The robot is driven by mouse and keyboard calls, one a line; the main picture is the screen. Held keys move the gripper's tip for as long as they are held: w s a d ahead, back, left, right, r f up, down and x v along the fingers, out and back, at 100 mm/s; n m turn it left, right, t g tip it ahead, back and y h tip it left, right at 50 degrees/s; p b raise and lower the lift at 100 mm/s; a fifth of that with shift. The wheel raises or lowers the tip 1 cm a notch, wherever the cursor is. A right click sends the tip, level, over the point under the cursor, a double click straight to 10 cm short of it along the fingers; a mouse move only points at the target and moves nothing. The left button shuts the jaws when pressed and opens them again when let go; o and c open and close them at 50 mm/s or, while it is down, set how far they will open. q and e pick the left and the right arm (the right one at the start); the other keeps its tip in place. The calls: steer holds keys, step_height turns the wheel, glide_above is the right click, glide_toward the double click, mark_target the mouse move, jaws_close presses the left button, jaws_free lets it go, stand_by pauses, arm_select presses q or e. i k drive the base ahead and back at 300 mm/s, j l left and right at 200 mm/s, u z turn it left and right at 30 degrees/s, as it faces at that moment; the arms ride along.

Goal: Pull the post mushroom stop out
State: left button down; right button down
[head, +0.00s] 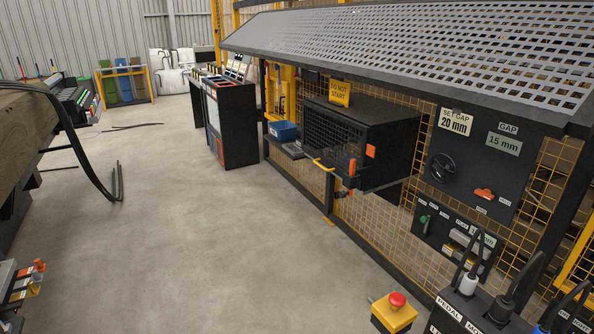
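The post mushroom stop is a red round button (397,299) on top of a yellow box (394,316) at the bottom edge, right of the middle. The lower part of the box and any post under it are cut off by the picture edge. I cannot tell from here whether the button is pressed in or out. Neither of my grippers shows in the head view, and nothing is seen touching the button.
Concrete floor (220,240) lies open to the left.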

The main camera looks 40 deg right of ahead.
mark_target(397, 299)
steer(key=k+j+z, duration=0.1)
steer(key=k+z, duration=0.2)
steer(key=z, duration=0.15)
steer(key=k+z, duration=0.25)
steer(key=z, duration=0.2)
steer(key=k+l+z, duration=0.1)
steer(key=k+z, duration=0.2)
steer(key=z, duration=0.15)
